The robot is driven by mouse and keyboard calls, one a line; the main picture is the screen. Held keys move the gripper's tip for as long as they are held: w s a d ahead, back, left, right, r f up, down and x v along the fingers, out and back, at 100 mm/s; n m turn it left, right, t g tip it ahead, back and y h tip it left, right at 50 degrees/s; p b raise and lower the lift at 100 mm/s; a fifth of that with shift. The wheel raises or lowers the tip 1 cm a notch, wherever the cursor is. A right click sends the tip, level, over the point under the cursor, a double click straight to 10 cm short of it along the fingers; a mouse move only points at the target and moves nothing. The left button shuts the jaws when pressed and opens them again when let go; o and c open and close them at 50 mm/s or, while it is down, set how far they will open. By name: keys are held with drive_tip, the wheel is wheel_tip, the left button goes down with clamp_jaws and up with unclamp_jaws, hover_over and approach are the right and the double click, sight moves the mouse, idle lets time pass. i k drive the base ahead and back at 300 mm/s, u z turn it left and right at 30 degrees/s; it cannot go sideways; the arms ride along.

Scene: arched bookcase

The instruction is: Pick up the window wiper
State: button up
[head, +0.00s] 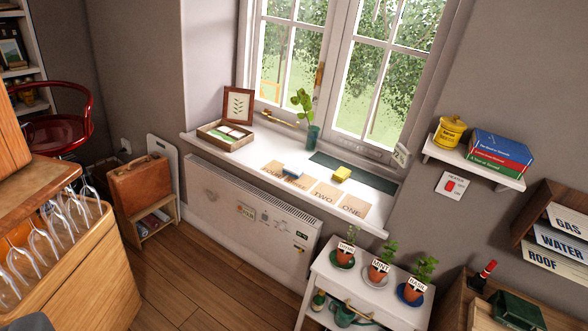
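On the white windowsill (240,165), a small blue object (292,172) lies on the paper cards, left of a yellow sponge-like block (341,174). The blue object may be the window wiper, but it is too small to tell for sure. Nothing else in view is clearly a wiper. My gripper is not in view. A dark shape cuts into the bottom left edge, and I cannot tell what it is.
Cards, a tray (225,136), a framed picture (238,105) and a plant vase (312,136) are on the sill. A radiator (250,210) is below. Potted herbs stand on a white table (345,285). Upturned glasses (45,250) are at left. Wooden floor (190,275) is clear.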

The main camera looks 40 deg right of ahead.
sight(296, 172)
drive_tip(key=u, duration=0.05)
drive_tip(key=i, duration=1.35)
drive_tip(key=z, duration=0.35)
drive_tip(key=i, duration=1.45)
drive_tip(key=z, duration=1.05)
drive_tip(key=i, duration=1)
drive_tip(key=z, duration=0.4)
